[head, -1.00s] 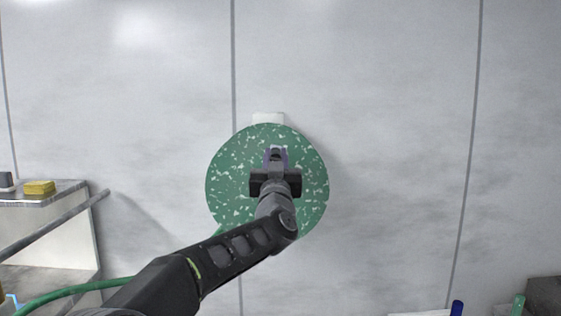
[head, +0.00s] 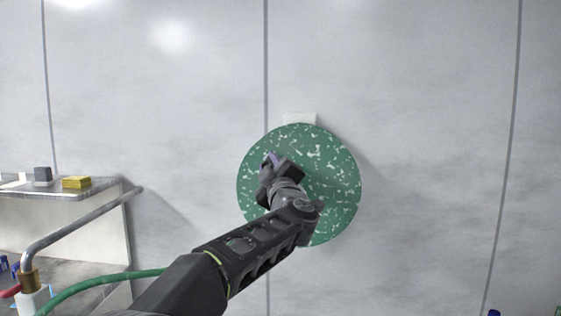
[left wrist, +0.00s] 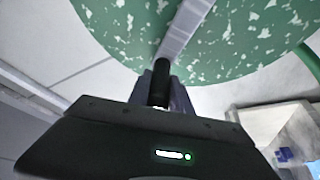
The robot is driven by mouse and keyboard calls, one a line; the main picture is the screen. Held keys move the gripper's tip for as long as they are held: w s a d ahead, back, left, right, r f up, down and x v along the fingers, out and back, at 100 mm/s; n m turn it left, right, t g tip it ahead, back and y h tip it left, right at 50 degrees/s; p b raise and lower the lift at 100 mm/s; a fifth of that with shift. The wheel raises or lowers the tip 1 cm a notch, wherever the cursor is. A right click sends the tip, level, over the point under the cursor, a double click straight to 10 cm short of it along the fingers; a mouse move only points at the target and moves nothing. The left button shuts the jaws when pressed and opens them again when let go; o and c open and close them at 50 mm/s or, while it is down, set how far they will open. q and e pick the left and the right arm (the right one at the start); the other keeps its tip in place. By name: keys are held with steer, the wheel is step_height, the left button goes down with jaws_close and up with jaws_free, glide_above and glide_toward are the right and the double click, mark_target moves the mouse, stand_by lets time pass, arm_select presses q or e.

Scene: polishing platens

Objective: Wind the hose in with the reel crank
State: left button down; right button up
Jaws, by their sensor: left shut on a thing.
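The hose reel (head: 325,170) is a round green disc with white flecks, mounted on the grey wall in the head view. It also fills the top of the left wrist view (left wrist: 240,30). The crank is a pale bar (left wrist: 185,25) across the disc, with a dark handle (left wrist: 160,82) at its end. My left gripper (head: 270,160) is in front of the left part of the disc, shut on the crank handle. The green hose (head: 100,284) runs left behind my arm; its join with the reel is hidden in the head view. My right gripper is not in view.
At the left, a shelf (head: 100,189) carries a yellow block (head: 76,182) and a grey block (head: 43,174). A bent grey pipe (head: 85,222) stands out in front of it. The wall right of the reel is clear.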

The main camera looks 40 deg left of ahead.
arm_select(q)
steer(key=s+a+f+n+g+h, duration=0.1)
steer(key=s+a+f+n+g, duration=0.1)
steer(key=f+n, duration=0.5)
steer(key=shift+s+a+f+n+g+h, duration=0.2)
steer(key=shift+a+n+g+h, duration=0.3)
steer(key=shift+n, duration=0.6)
steer(key=c, duration=1.2)
jaws_free()
steer(key=shift+r, duration=0.1)
steer(key=shift+o, duration=0.2)
steer(key=b+v, duration=0.1)
steer(key=v, duration=0.6)
steer(key=shift+s+d, duration=0.15)
steer(key=shift+d, duration=0.25)
